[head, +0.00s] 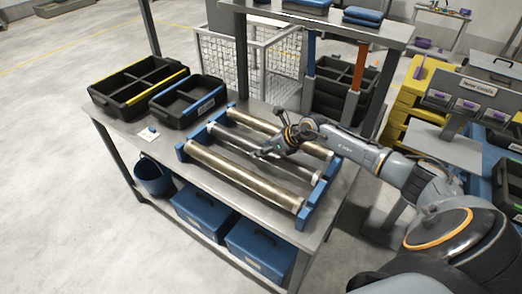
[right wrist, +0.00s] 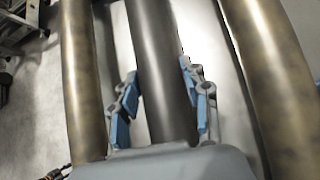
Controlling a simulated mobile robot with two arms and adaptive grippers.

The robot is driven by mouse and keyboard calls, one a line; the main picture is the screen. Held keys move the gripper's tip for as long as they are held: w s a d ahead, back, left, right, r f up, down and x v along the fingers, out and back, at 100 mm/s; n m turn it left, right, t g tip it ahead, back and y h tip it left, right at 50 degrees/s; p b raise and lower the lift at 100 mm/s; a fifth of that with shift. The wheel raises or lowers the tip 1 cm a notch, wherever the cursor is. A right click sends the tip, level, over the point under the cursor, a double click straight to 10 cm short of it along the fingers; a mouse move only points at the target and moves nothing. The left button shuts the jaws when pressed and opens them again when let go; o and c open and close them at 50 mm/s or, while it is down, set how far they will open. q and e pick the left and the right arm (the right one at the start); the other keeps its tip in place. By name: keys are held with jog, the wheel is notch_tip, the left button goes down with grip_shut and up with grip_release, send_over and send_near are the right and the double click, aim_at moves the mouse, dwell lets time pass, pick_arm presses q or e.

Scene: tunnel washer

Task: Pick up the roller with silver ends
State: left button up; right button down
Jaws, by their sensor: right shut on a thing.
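The grey roller with silver ends (head: 232,138) is the middle one of three rollers in a blue-ended rack (head: 316,197) on the workbench. In the right wrist view the roller (right wrist: 155,50) runs between the blue finger pads. My right gripper (head: 262,154) is over the middle of this roller and shut on it. The roller still lies level in the rack, as far as I can tell; part of it is hidden under the gripper. My left gripper is not in view.
Brassy rollers lie in front (head: 240,175) and behind (head: 262,123) of the grey one, close to my fingers. Black bins (head: 137,84) stand on the bench's left. A bucket (head: 154,177) and blue boxes (head: 258,248) are below. A shelf post (head: 241,60) stands behind.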

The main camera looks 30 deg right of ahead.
aim_at(256, 143)
jog(key=shift+w+r, duration=0.1)
jog(key=shift+r, duration=0.1)
jog(key=shift+r, duration=0.5)
notch_tip(256, 143, up, 2)
jog(key=shift+r+b, duration=0.1)
jog(key=shift+b, duration=0.5)
jog(key=s+r, duration=0.4)
jog(key=shift+s+a+r+b, duration=0.2)
jog(key=shift+r+b, duration=0.1)
jog(key=shift+r, duration=0.05)
jog(key=s+a+r+b, duration=0.1)
jog(key=s+r+b, duration=0.1)
jog(key=s+r, duration=0.3)
jog(key=shift+s+a, duration=0.3)
jog(key=shift+s, duration=1.95)
